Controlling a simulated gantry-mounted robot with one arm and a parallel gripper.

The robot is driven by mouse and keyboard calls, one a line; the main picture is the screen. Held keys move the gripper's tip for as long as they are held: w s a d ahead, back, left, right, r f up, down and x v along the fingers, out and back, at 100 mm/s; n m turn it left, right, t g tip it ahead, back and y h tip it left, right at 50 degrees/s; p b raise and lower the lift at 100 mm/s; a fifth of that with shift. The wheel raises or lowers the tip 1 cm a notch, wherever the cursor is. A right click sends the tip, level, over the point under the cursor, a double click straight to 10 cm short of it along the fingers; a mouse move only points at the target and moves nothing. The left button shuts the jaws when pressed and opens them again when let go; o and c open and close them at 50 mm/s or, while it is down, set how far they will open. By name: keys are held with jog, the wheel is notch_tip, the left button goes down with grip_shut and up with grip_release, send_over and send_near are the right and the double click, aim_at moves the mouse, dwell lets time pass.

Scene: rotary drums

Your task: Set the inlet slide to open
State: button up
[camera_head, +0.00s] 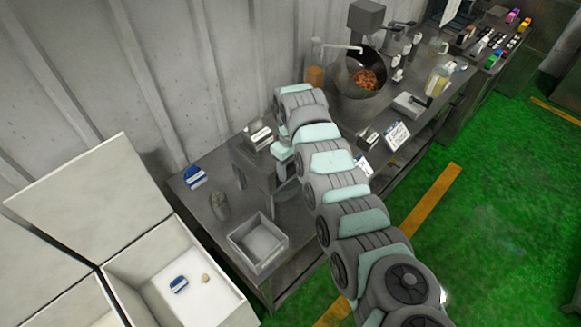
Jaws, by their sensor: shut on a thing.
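My arm reaches from the bottom right up to the bench and bends down at its far end. My gripper (284,168) is small and partly hidden beside the arm, at the right side of a grey stand (258,168). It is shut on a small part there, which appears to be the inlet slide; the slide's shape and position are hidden. A small box with a white label (260,137) sits on top of the stand.
An open grey tray (259,243), a dark grey rounded object (220,206) and a blue-and-white item (194,178) are on the metal bench. A rotary drum (360,80) with reddish-brown contents is farther back. An open white box (222,304) stands at lower left.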

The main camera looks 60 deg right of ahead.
grip_shut()
dwell(0.4)
